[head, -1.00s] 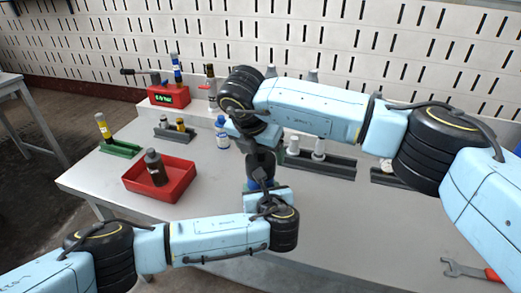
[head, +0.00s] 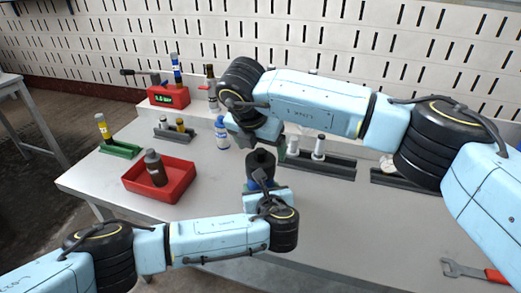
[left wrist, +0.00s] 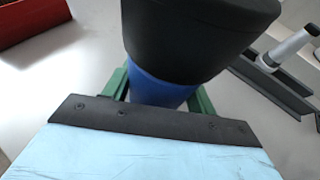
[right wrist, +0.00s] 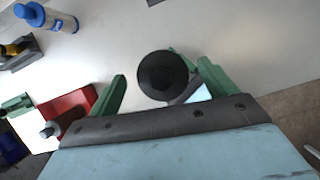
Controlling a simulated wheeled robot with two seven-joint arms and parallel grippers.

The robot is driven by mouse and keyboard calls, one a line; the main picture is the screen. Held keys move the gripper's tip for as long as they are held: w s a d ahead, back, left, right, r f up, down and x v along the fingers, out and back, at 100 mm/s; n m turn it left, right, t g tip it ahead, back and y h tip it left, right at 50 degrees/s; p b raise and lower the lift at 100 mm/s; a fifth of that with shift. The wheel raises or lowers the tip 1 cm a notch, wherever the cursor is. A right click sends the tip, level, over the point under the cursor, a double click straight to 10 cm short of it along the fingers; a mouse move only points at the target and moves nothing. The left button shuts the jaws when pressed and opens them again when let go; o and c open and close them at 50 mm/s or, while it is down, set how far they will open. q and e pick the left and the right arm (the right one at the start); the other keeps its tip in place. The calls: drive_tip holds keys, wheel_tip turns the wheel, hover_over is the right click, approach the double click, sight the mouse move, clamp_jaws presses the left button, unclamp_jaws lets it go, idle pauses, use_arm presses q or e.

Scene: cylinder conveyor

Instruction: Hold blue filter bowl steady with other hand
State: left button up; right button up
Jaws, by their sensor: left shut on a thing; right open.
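The blue filter bowl (left wrist: 160,90) shows in the left wrist view as a blue cylinder under a wide black upper part (left wrist: 200,35). My left gripper (left wrist: 160,92) is shut on the bowl, with a green finger on each side. In the head view the black part (head: 260,163) stands upright above my left gripper, which hides most of the bowl. My right gripper (right wrist: 162,75) is open above it. In the right wrist view the round black top (right wrist: 162,75) shows between the spread green fingers, with no clear contact.
A red tray (head: 184,190) holding a dark bottle (head: 155,168) lies to the left. A blue-capped white bottle (head: 221,133) and a dark rack (head: 335,167) with white cylinders stand behind. A wrench (head: 465,271) lies front right. The table right of my left gripper is clear.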

drive_tip(key=shift+r, duration=0.5)
drive_tip(key=shift+f, duration=1.25)
drive_tip(key=c, duration=1.1)
drive_tip(key=m+h, duration=0.1)
drive_tip(key=m, duration=0.1)
drive_tip(key=m+g, duration=0.1)
drive_tip(key=m, duration=0.2)
drive_tip(key=shift+m+h, duration=0.3)
drive_tip(key=shift+h, duration=0.1)
drive_tip(key=shift+m, duration=0.3)
